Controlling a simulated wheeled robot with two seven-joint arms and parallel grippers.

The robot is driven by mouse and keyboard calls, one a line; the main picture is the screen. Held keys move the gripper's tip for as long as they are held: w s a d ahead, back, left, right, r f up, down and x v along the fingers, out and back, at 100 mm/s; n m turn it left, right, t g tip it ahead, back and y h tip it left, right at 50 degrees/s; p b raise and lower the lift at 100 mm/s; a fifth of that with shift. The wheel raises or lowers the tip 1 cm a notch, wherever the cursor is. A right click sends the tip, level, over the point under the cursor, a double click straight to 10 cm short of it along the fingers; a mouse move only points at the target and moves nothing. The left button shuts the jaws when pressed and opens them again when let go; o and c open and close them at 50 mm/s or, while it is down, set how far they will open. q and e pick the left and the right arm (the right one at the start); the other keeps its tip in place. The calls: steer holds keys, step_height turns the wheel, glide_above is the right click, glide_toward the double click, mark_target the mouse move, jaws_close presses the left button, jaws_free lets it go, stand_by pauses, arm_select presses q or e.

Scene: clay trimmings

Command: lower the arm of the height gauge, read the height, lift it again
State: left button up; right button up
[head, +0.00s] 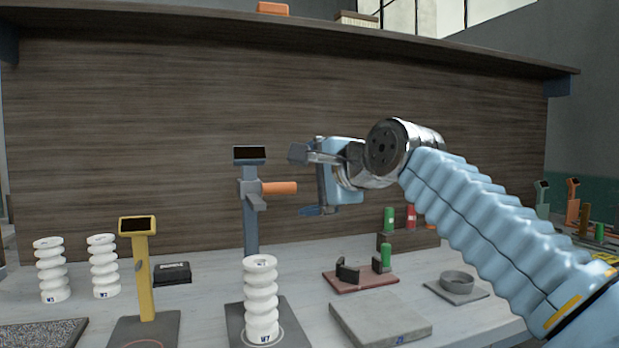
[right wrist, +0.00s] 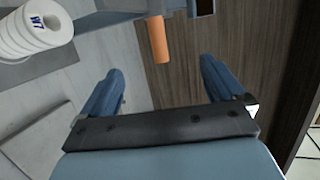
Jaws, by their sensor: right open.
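The height gauge (head: 250,205) stands on the bench with a grey column and a dark, blank display on top. Its orange handle (head: 279,188) points right from the raised arm. A white ribbed piece (head: 261,300) marked W7 stands upright on the gauge's base, below the arm and apart from it. My right gripper (head: 308,182) is to the right of the handle, open and empty. In the right wrist view the handle (right wrist: 159,40) lies ahead of the two spread blue fingers, not between them. My left gripper is not in view.
A yellow gauge (head: 141,265) and two white ribbed pieces (head: 103,266) stand at left. A grey slab (head: 380,322), a red-based fixture (head: 360,278) and a grey dish (head: 457,284) occupy the bench at right. A wooden panel (head: 150,120) rises behind.

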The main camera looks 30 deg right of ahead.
mark_target(288, 189)
steer(key=x, duration=0.9)
steer(key=shift+w+p, duration=0.2)
steer(key=shift+p, duration=0.15)
jaws_close()
steer(key=shift+f, duration=0.15)
step_height(288, 189, down, 8)
steer(key=b, duration=0.7)
stand_by(0.5)
